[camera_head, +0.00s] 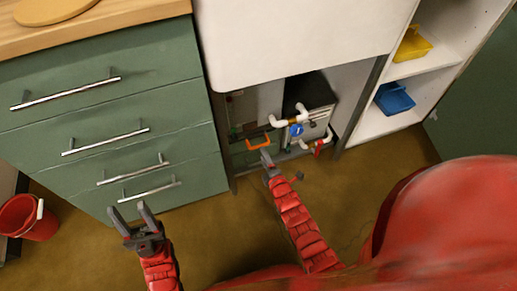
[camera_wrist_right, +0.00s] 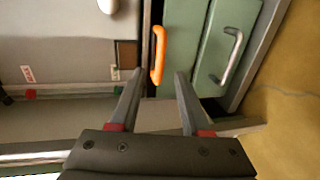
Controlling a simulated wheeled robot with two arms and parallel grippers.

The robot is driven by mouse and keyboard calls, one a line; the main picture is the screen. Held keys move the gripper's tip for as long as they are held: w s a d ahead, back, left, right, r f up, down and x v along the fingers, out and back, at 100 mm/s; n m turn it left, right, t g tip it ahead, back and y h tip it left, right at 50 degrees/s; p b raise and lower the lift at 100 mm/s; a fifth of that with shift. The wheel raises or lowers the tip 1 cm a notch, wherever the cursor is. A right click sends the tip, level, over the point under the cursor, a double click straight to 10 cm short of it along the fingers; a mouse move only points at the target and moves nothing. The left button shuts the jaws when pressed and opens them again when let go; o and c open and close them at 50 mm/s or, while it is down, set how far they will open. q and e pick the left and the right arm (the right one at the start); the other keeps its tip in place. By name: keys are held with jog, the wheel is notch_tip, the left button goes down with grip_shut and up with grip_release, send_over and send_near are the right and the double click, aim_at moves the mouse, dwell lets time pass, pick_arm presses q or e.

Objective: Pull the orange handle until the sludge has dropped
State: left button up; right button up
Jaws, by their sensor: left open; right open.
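The orange handle (camera_head: 257,142) is low under the sink, at the left of the open cabinet space. In the right wrist view the orange handle (camera_wrist_right: 158,55) is fixed to a green panel (camera_wrist_right: 182,40), just beyond the fingertips. My right gripper (camera_head: 265,158) is in front of the handle in the head view. In the wrist view my right gripper (camera_wrist_right: 158,80) has its fingers apart, with nothing between them, and the handle lies ahead of the gap. My left gripper (camera_head: 133,212) is open and empty, before the green drawers at left. No sludge can be made out.
Green drawers (camera_head: 110,115) with metal handles stand left of the sink (camera_head: 300,40). White pipes with a blue valve (camera_head: 296,130) and a red valve (camera_head: 318,150) are right of the handle. A red bucket (camera_head: 28,218) stands far left. The brown floor in front is clear.

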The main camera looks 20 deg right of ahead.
aim_at(259, 146)
jog(key=b+x, duration=0.1)
jog(key=x, duration=0.5)
jog(key=shift+w+f+b, duration=0.15)
jog(key=shift+w+b, duration=0.05)
jog(key=shift+b, duration=0.15)
jog(key=shift+c, duration=0.2)
grip_shut()
jog(key=shift+s, duration=0.1)
dwell(0.8)
